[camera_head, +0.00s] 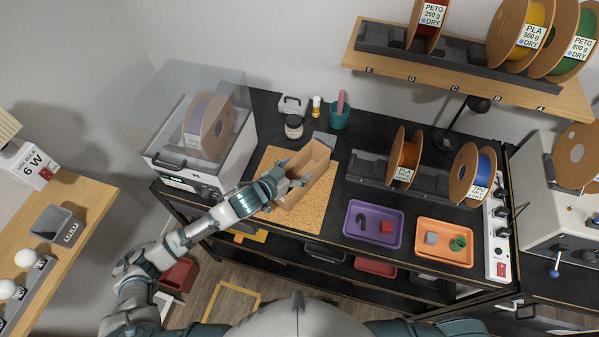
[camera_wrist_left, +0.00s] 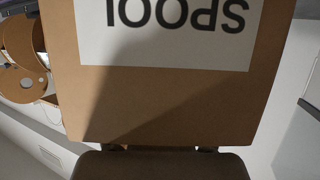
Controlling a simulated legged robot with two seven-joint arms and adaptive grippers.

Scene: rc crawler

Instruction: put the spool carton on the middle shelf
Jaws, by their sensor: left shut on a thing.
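The spool carton (camera_head: 308,172) is a brown open-topped box above the cork mat on the black workbench in the head view. My left gripper (camera_head: 292,182) is shut on the carton at its near left side. In the left wrist view the carton (camera_wrist_left: 170,100) fills the middle, with a white label reading SPOOL upside down. I cannot tell whether the carton touches the mat. Under the bench top a lower shelf (camera_head: 285,243) shows in part. My right gripper is not in view.
A cork mat (camera_head: 310,218) lies under the carton. A purple tray (camera_head: 373,224) and an orange tray (camera_head: 444,242) stand to the right. A spool rack (camera_head: 370,177) is behind them. A clear-covered printer (camera_head: 195,140) stands left. A wooden wall shelf (camera_head: 470,75) holds several spools.

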